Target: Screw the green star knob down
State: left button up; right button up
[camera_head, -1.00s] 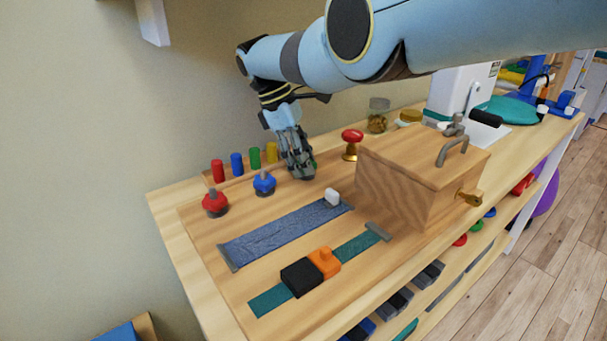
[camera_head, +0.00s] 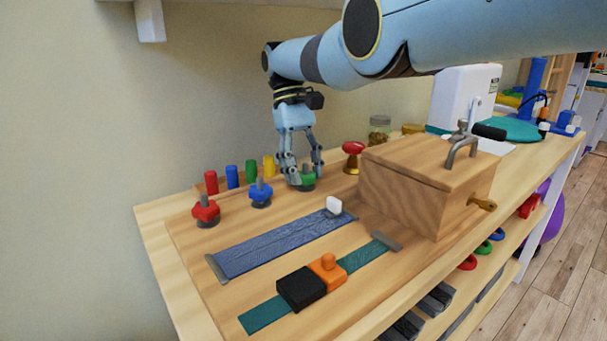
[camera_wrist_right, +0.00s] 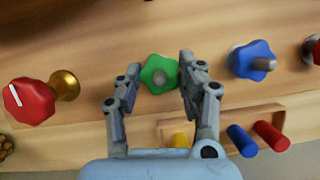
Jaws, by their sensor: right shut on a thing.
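The green star knob (camera_head: 308,181) sits on the board on its grey post, partly hidden by a finger in the head view. In the wrist view the green star knob (camera_wrist_right: 158,70) lies between the two fingertips, with the post end showing at its middle. My right gripper (camera_head: 304,184) points down and is shut on it; it also shows in the wrist view (camera_wrist_right: 160,77). My left gripper is not in view.
The blue star knob (camera_head: 261,193) and red star knob (camera_head: 206,211) stand to the left. Coloured pegs (camera_head: 232,177) stand behind. A red knob on brass (camera_head: 353,155) and a wooden box (camera_head: 410,190) are to the right. A blue strap (camera_head: 280,243) lies in front.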

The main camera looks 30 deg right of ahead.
jog(key=shift+r+m, duration=0.2)
jog(key=shift+m, duration=0.4)
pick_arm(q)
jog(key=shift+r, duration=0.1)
pick_arm(e)
jog(key=shift+d+m+y, duration=0.1)
jog(key=shift+m+y, duration=0.4)
jog(key=shift+m, duration=0.2)
